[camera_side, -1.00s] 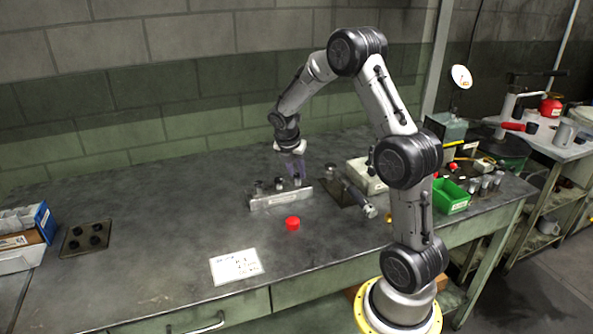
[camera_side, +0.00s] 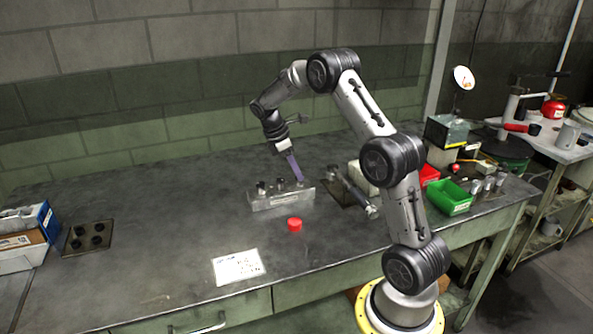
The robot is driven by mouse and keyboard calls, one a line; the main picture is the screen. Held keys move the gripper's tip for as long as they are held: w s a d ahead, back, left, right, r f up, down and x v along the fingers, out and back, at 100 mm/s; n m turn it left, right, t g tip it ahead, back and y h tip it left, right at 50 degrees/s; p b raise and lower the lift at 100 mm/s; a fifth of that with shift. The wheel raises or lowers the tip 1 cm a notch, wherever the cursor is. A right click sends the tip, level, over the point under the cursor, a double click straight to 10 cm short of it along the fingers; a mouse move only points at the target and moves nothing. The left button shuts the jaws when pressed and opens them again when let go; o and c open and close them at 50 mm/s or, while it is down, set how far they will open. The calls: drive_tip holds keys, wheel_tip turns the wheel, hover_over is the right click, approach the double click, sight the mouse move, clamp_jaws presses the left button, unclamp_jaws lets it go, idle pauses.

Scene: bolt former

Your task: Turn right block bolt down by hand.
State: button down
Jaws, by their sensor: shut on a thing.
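A grey metal former (camera_side: 283,200) stands on the bench near the middle, with several dark bolts along its top. My gripper (camera_side: 297,178) points down at the right end of the former, tilted, with its fingers at the right block bolt (camera_side: 300,183). The fingers look closed together around the bolt's head. The bolt is small and mostly hidden by the fingers, so its height in the block cannot be read.
A red cap (camera_side: 294,225) and a white card (camera_side: 238,267) lie in front of the former. A tool (camera_side: 358,196) on a dark mat lies to its right. A green bin (camera_side: 449,197) stands farther right. A dark plate with knobs (camera_side: 89,238) lies at left; the bench between is clear.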

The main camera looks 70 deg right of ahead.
drive_tip(key=m, duration=0.2)
drive_tip(key=m+y, duration=0.2)
drive_tip(key=m, duration=0.1)
drive_tip(key=shift+w+d+r+m+g, duration=0.1)
drive_tip(key=shift+w+d+m+g, duration=0.05)
drive_tip(key=shift+d+m+g, duration=0.2)
drive_tip(key=m+y, duration=0.1)
drive_tip(key=m, duration=0.1)
drive_tip(key=m+y, duration=0.1)
drive_tip(key=m, duration=0.2)
drive_tip(key=shift+d+m, duration=0.2)
drive_tip(key=shift+m, duration=0.05)
drive_tip(key=m+y, duration=0.1)
drive_tip(key=m, duration=0.1)
drive_tip(key=m+t, duration=0.1)
drive_tip(key=m, duration=0.2)
drive_tip(key=shift+d+y, duration=0.2)
drive_tip(key=shift+y, duration=0.2)
drive_tip(key=shift+s+d+r+m+t+y, duration=0.15)
drive_tip(key=shift+m+t+y, duration=0.15)
drive_tip(key=shift+m, duration=0.8)
drive_tip(key=shift+s+f+m+t+y, duration=0.1)
drive_tip(key=shift+s+m+t+y, duration=0.2)
drive_tip(key=shift+m, duration=0.8)
drive_tip(key=shift+w, duration=0.15)
drive_tip(key=c, duration=0.9)
unclamp_jaws()
drive_tip(key=shift+o, duration=1.3)
